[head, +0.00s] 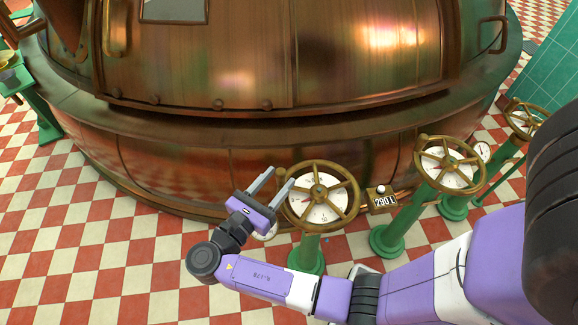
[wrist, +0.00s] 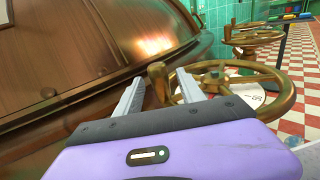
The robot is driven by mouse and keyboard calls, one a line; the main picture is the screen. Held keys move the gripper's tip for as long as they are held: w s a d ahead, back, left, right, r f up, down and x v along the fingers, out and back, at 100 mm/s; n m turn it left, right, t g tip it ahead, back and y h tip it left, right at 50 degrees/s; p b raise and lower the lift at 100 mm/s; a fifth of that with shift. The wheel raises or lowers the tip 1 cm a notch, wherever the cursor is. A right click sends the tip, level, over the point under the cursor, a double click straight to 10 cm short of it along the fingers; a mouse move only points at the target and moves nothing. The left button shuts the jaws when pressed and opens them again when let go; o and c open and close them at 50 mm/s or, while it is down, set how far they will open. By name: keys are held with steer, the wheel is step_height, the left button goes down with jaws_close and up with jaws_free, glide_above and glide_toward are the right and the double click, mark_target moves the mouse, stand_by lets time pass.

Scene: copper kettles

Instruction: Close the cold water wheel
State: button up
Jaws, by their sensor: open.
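Several brass handwheels on green pedestals stand in a row in front of the copper kettle. The nearest wheel (head: 321,196) has a white dial under its spokes and a knob on its rim. The frames do not show which wheel is the cold water one. My gripper (head: 272,180) is open at the left rim of this nearest wheel. In the wrist view the same wheel (wrist: 284,98) lies ahead and to the right, and its upright knob (wrist: 158,84) shows between my two fingers (wrist: 152,88). I cannot tell whether the fingers touch the knob.
The copper kettle (head: 250,60) fills the back. A second wheel (head: 447,163) and a third wheel (head: 525,118) stand to the right. A small counter reading 290 L (head: 382,200) sits beside the nearest wheel. The checkered floor (head: 100,235) at the left is clear.

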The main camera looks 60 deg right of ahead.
mark_target(288, 176)
steer(key=d, duration=0.5)
steer(key=shift+s, duration=0.25)
steer(key=shift+a, duration=0.1)
jaws_close()
stand_by(1.1)
